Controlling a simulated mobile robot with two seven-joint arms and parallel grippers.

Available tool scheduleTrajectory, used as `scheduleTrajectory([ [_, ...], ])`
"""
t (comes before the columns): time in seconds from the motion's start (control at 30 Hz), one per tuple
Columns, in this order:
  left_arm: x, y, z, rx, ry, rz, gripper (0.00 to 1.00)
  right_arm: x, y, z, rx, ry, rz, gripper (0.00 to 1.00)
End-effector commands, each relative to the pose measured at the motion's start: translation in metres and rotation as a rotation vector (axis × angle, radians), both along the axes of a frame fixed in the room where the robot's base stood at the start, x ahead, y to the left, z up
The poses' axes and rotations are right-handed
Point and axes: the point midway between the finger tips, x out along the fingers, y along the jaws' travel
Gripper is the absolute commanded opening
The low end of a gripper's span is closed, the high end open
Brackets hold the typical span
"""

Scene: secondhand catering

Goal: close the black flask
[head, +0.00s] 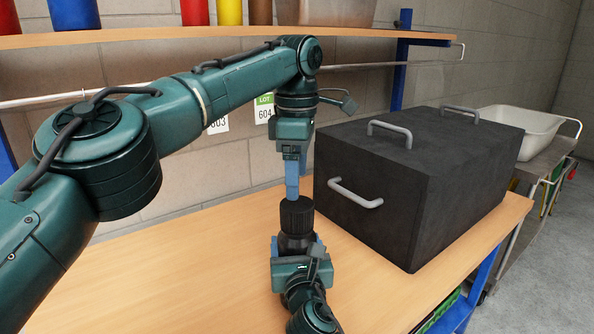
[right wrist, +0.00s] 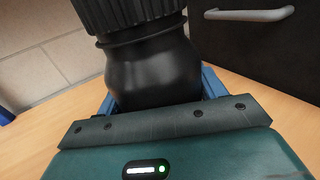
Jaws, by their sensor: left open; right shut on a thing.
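The black flask (head: 296,243) stands upright on the wooden bench, with a ribbed black cap (head: 296,214) sitting on its top. In the right wrist view the flask's smooth rounded body (right wrist: 153,72) fills the middle, with the ribbed cap (right wrist: 125,12) above it and cut off by the frame. My right gripper (right wrist: 155,98) is shut on the flask's body, its blue fingers on both sides. My left gripper (head: 292,192) points straight down just above the cap, open, its blue fingers overlapping in this view. I cannot tell whether its fingertips touch the cap.
A large black box (head: 420,180) with grey handles stands close to the right of the flask. A shelf (head: 150,38) with coloured containers runs behind and above. The bench (head: 190,275) is clear to the left. A white basin (head: 520,128) stands beyond the box.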

Motion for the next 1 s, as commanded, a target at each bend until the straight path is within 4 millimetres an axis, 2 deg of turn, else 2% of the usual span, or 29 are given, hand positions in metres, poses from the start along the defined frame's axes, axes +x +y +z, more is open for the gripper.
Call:
scheduleTrajectory([
  [0.27,0.000,0.000,-0.005,0.000,0.000,-0.002,0.75,0.000,0.000,0.000,0.000,0.000,0.000,0.06],
  [0.7,0.000,0.000,-0.066,0.000,0.000,-0.003,0.75,0.000,0.000,0.000,0.000,0.000,0.000,0.06],
  [0.83,0.000,0.000,-0.076,0.000,-0.001,-0.002,0.75,0.000,0.000,0.000,0.000,0.000,0.000,0.06],
  [1.0,0.000,0.000,-0.080,-0.002,0.000,-0.002,0.75,0.000,0.000,0.000,0.000,0.000,0.000,0.06],
])
